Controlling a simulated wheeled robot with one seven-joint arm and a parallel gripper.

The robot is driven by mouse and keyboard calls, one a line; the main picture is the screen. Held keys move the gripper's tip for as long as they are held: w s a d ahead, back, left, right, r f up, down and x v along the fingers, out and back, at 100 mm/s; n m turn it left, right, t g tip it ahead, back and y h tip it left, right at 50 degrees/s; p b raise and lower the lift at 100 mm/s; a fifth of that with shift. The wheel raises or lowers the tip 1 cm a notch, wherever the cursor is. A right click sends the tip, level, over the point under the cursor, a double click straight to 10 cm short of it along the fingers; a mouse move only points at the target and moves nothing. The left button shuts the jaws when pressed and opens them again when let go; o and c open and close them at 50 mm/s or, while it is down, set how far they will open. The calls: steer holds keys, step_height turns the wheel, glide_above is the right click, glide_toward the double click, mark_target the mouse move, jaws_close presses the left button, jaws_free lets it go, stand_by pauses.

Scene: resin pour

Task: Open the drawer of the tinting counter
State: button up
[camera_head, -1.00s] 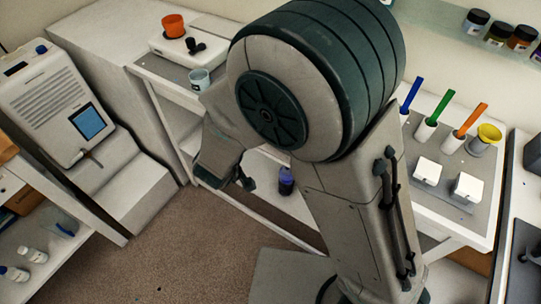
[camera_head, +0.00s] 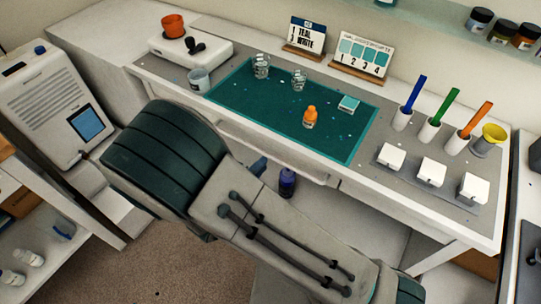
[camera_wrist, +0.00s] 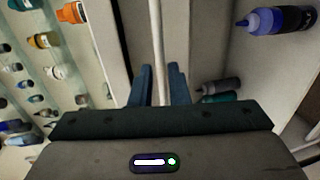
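The tinting counter (camera_head: 470,226) is the white worktop at the back, with a drawer (camera_head: 290,158) in its front below the edge. The drawer front looks flush, partly hidden by my arm. A long pale bar, seemingly the drawer's handle (camera_wrist: 159,40), runs up the wrist view. My gripper (camera_wrist: 160,72) has one blue finger on each side of this bar, with the bar between them. Whether the fingers press on it is not clear. In the head view only a bit of a blue finger (camera_head: 258,166) shows beside the drawer front; my arm hides the rest.
On the counter are a teal mat (camera_head: 240,98) with cups and an orange bottle (camera_head: 310,117), a scale (camera_head: 190,47), and tools in white holders (camera_head: 430,131). A dark blue bottle (camera_head: 287,182) stands on the shelf below. A dispensing machine (camera_head: 50,105) stands left. Floor shows in front.

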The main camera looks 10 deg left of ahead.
mark_target(270, 156)
steer(key=x, duration=0.5)
steer(key=shift+w+d+f, duration=0.1)
steer(key=shift+w, duration=0.25)
jaws_close()
